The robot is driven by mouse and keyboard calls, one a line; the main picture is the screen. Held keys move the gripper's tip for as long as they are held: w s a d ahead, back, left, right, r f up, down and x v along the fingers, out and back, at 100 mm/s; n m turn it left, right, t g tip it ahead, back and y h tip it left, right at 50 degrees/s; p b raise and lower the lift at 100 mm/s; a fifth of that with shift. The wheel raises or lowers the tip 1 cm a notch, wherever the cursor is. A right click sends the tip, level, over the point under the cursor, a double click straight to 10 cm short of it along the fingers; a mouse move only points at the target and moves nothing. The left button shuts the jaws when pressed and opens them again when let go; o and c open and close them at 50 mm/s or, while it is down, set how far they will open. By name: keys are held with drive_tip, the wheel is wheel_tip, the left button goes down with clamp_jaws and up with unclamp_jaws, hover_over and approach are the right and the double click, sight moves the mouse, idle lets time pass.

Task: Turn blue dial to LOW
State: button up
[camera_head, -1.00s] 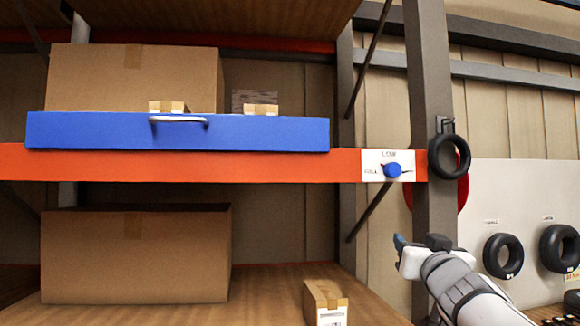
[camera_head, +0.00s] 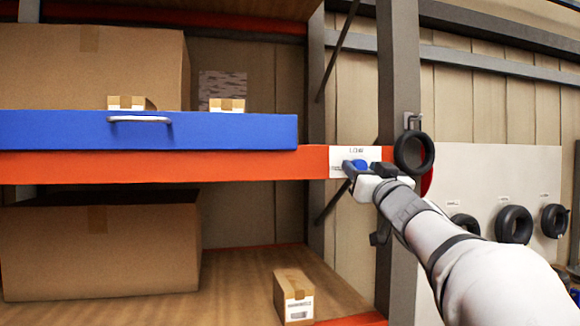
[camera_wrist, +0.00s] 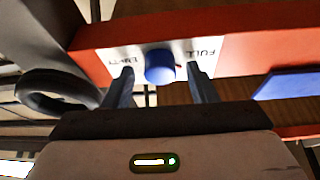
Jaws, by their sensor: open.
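The blue dial (camera_head: 358,165) sits on a white label plate (camera_head: 340,155) at the right end of the orange shelf beam. The word LOW shows above it in the head view. My gripper (camera_head: 362,172) is at the dial and partly covers it there. In the wrist view the blue dial (camera_wrist: 160,66) lies between the two open fingers of my gripper (camera_wrist: 160,82), a little beyond their tips, with EMPTY on the left and FULL on the right. The fingers look apart from the dial. A small dark mark shows on the dial's FULL side.
A blue drawer (camera_head: 200,132) with a metal handle is left of the plate. A grey post (camera_head: 398,80) with a hanging black ring (camera_head: 414,151) stands just right of it. Cardboard boxes (camera_head: 100,250) fill the shelves.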

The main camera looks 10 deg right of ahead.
drive_tip(key=shift+c, duration=0.5)
drive_tip(key=c, duration=0.9)
drive_tip(key=shift+o, duration=0.2)
drive_tip(key=shift+m, duration=0.5)
drive_tip(key=m+h, duration=0.1)
drive_tip(key=m, duration=0.1)
drive_tip(key=m+h, duration=0.2)
drive_tip(key=m, duration=0.1)
drive_tip(key=shift+a+g+p, duration=0.15)
drive_tip(key=shift+g+p, duration=0.15)
drive_tip(key=m+h, duration=0.1)
drive_tip(key=m, duration=0.2)
drive_tip(key=m+g+h+b, duration=0.1)
drive_tip(key=m, duration=0.1)
drive_tip(key=shift+m+g, duration=0.3)
drive_tip(key=shift+m, duration=0.1)
drive_tip(key=shift+r+m+g+h, duration=0.25)
drive_tip(key=shift+m+g+h, duration=0.2)
drive_tip(key=shift+m, duration=0.85)
drive_tip(key=shift+m+p, duration=0.3)
drive_tip(key=shift+p, duration=0.4)
drive_tip(key=shift+f+m+g+p, duration=0.1)
drive_tip(key=shift+m+g+p, duration=0.15)
drive_tip(key=shift+m+p, duration=0.2)
